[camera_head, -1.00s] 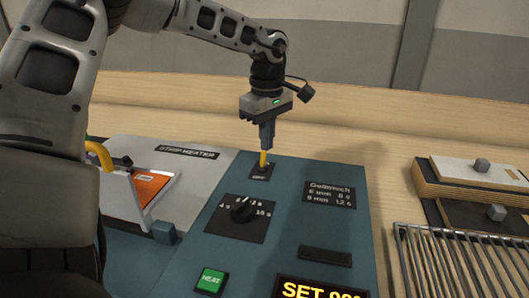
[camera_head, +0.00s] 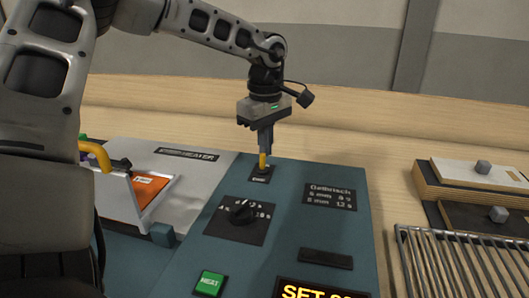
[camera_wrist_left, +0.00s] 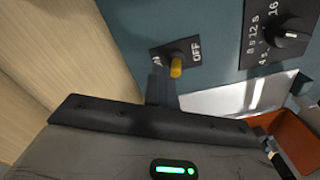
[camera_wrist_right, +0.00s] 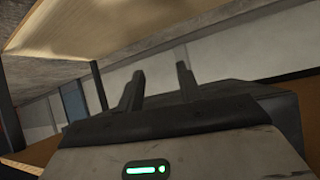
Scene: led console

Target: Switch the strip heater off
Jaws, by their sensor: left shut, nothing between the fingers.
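The heater switch is a short yellow lever (camera_head: 262,162) on a small dark plate at the far end of the teal console (camera_head: 335,235). In the left wrist view the lever (camera_wrist_left: 176,67) stands out from its plate, with OFF printed to its right; the marking on the other side is partly hidden. My left gripper (camera_head: 265,148) is shut and empty, pointing down, its fingertips right at the lever. In the left wrist view its fingers (camera_wrist_left: 162,88) are just left of the lever; I cannot tell whether they touch. My right gripper (camera_wrist_right: 158,80) has its fingers apart, with nothing between them.
A black dial (camera_head: 242,213) and a green HEAT button (camera_head: 210,283) sit nearer on the console, with a lit SET display (camera_head: 318,292). The grey strip heater bed (camera_head: 140,155) with a yellow handle (camera_head: 97,154) lies left. A wire rack (camera_head: 460,260) stands right.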

